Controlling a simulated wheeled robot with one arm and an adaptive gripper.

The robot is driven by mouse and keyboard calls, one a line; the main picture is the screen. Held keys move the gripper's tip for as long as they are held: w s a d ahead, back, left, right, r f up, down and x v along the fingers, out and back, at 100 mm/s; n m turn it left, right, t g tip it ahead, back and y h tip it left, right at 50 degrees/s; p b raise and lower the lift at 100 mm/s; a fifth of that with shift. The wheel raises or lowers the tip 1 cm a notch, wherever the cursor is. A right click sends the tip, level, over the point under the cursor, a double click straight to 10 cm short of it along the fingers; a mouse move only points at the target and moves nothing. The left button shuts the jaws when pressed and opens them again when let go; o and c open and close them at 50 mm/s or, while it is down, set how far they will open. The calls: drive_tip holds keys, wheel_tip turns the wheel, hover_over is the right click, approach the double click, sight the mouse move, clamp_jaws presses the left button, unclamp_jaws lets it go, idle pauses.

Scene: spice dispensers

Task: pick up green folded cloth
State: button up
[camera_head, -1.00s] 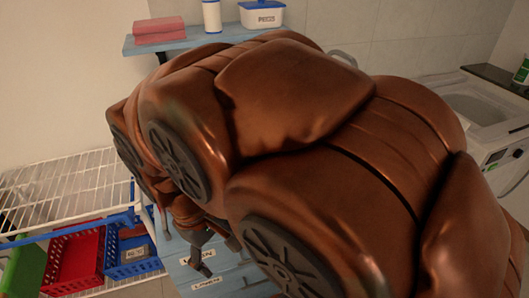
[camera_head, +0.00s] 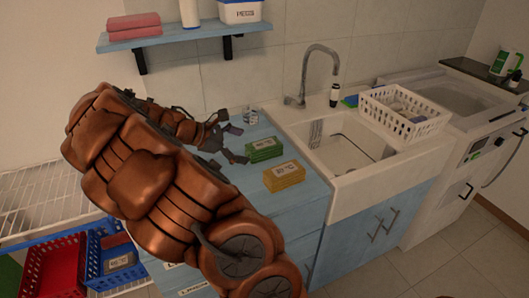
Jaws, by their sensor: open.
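The green folded cloth (camera_head: 264,149) lies on the blue counter left of the sink, with a pale label on top. My gripper (camera_head: 238,143) is open just to the left of the green cloth, its fingers pointing toward it. I cannot tell whether a finger touches the cloth. My copper-coloured arm covers the left part of the counter.
A yellow folded cloth (camera_head: 284,176) lies just in front of the green one. A small glass (camera_head: 250,117) stands behind. The sink (camera_head: 345,150) with its tap (camera_head: 308,75) is to the right, beside a white basket (camera_head: 404,112). A shelf (camera_head: 180,37) hangs above.

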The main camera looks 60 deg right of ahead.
sight(255, 146)
drive_tip(key=w+d+f+n, duration=0.1)
drive_tip(key=d+f, duration=0.1)
drive_tip(key=w+d+f+n+h, duration=0.1)
drive_tip(key=w+d+f+n, duration=0.1)
drive_tip(key=w+d+f+n+h, duration=0.1)
drive_tip(key=d+f, duration=0.1)
drive_tip(key=shift+w+d+f+n+b, duration=0.2)
drive_tip(key=shift+w+d+n+b, duration=0.1)
drive_tip(key=shift+b, duration=0.1)
drive_tip(key=shift+p+x, duration=1.05)
drive_tip(key=shift+x, duration=2.8)
drive_tip(key=shift+r, duration=0.1)
drive_tip(key=shift+c, duration=0.2)
drive_tip(key=c, duration=0.9)
